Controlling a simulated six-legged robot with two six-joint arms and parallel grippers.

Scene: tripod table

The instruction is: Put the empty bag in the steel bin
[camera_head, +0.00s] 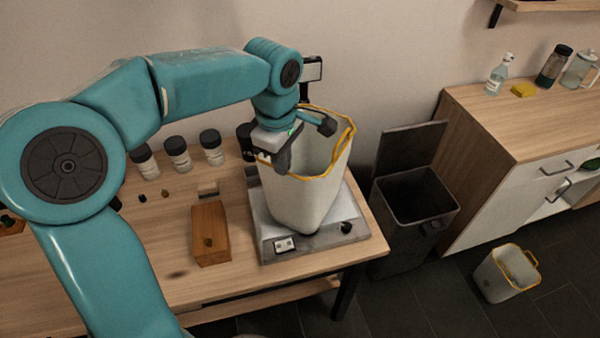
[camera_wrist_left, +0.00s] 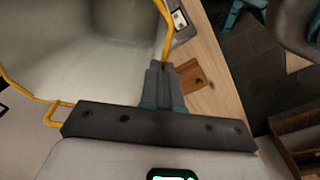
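A pale grey-white bag (camera_head: 307,195) with a yellow rim stands upright over a grey scale (camera_head: 265,220) on the wooden table. No contents show inside it in the wrist view (camera_wrist_left: 85,45). My left gripper (camera_head: 290,148) is at the near-left part of its rim. In the wrist view the fingers (camera_wrist_left: 160,85) are together, with the yellow rim running into them. The dark grey steel bin (camera_head: 417,215) stands on the floor right of the table, its lid (camera_head: 410,150) raised and its opening clear. My right gripper is not in view.
A smaller white bag (camera_head: 505,275) with a yellow rim stands on the floor at right. A wooden block (camera_head: 209,235) and several dark-lidded jars (camera_head: 178,152) are on the table. A display (camera_head: 312,68) rises behind the bag. A cabinet (camera_head: 500,185) stands beyond the bin.

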